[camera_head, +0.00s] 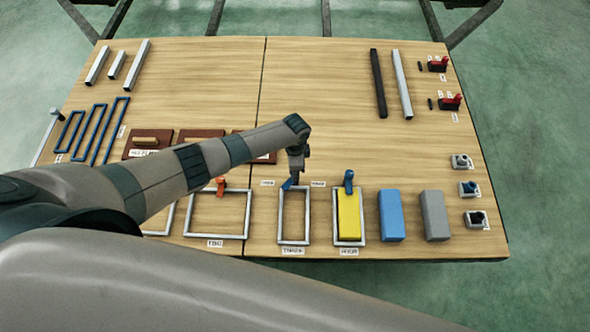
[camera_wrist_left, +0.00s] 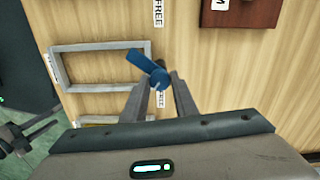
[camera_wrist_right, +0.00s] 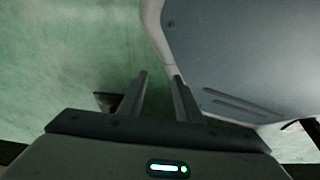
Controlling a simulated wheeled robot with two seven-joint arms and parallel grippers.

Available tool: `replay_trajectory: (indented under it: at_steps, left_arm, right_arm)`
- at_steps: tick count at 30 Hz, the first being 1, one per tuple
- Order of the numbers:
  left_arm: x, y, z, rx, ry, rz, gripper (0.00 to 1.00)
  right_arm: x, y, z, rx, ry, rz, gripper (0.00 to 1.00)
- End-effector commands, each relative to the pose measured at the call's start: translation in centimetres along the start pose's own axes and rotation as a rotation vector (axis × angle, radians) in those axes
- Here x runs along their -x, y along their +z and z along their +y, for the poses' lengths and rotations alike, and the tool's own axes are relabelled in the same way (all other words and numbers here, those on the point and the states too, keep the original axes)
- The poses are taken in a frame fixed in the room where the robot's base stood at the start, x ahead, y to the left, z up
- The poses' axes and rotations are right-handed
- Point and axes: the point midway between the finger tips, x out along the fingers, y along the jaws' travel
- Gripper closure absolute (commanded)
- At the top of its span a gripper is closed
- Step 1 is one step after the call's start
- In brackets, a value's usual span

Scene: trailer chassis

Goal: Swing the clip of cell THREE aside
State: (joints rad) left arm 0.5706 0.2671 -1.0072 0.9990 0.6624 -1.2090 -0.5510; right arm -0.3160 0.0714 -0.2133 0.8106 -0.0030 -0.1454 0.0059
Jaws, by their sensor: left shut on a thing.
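The narrow grey cell frame (camera_head: 281,215) with a blue clip (camera_head: 287,185) at its far end lies on the table, and its front label is too small to read. My left gripper (camera_head: 293,172) reaches down at that end. In the left wrist view its fingers (camera_wrist_left: 157,85) are closed around the knob end of the blue clip (camera_wrist_left: 146,66). The clip's tongue slants over the end bar of the empty frame (camera_wrist_left: 85,50). My right gripper (camera_wrist_right: 161,78) shows in the right wrist view, fingers apart and empty, away from the table top.
A frame to the right holds a yellow block (camera_head: 348,214) under another blue clip (camera_head: 348,180). A blue block (camera_head: 391,215) and a grey block (camera_head: 434,215) stand beyond. A frame with a red clip (camera_head: 221,185) is to the left. Small labels flank the held clip.

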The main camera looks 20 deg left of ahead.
Motion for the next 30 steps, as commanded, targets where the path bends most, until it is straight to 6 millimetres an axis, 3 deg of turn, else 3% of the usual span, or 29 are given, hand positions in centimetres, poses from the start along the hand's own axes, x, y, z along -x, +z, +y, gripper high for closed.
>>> replay_trajectory:
  at_steps: [11,30]
  left_arm:
    - [-0.1,0.0,-0.1,-0.356,-0.002,0.001,0.96]
    - [0.0,-0.1,-0.1,-0.857,-0.002,0.001,0.96]
  right_arm:
    - [-0.5,-2.0,-0.7,-0.001,-0.008,0.061,0.69]
    - [-0.8,-9.3,-1.6,-0.002,-0.018,0.225,0.69]
